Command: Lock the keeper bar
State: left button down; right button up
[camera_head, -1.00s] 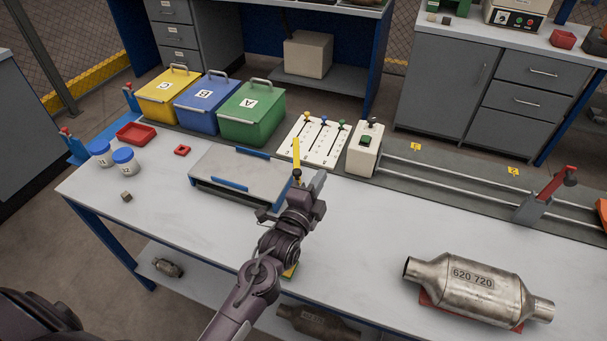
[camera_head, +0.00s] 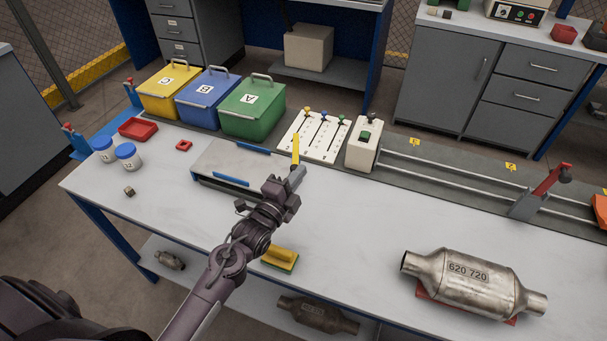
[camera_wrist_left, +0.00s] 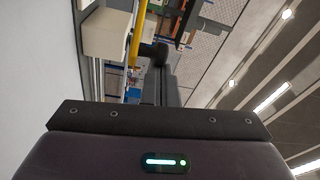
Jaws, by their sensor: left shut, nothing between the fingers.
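A yellow bar (camera_head: 295,149) stands upright behind the right end of a grey plate with blue edge strips (camera_head: 222,163); I take it to be the keeper bar. My left gripper (camera_head: 298,172) is shut and empty, at the foot of the yellow bar. The gripper hides the bar's lower end, so I cannot tell whether they touch. In the left wrist view a yellow bar (camera_wrist_left: 135,35) rises just beyond the dark fingers (camera_wrist_left: 158,75). My right gripper is not in view.
A converter marked 620 720 (camera_head: 465,280) lies at the front right. A yellow-topped brush (camera_head: 279,258) lies below my arm. Behind stand a white slider panel (camera_head: 312,143), a cream block (camera_head: 361,152) and a green bin (camera_head: 252,112). The bench's middle right is clear.

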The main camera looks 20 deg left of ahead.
pick_arm(q)
jog(key=s+a+m+g+h+b, duration=0.1)
jog(key=a+m+h+b, duration=0.1)
jog(key=a+h, duration=0.2)
jog(key=shift+s+a+m, duration=0.15)
jog(key=shift+a+m, duration=0.25)
jog(key=shift+a, duration=0.75)
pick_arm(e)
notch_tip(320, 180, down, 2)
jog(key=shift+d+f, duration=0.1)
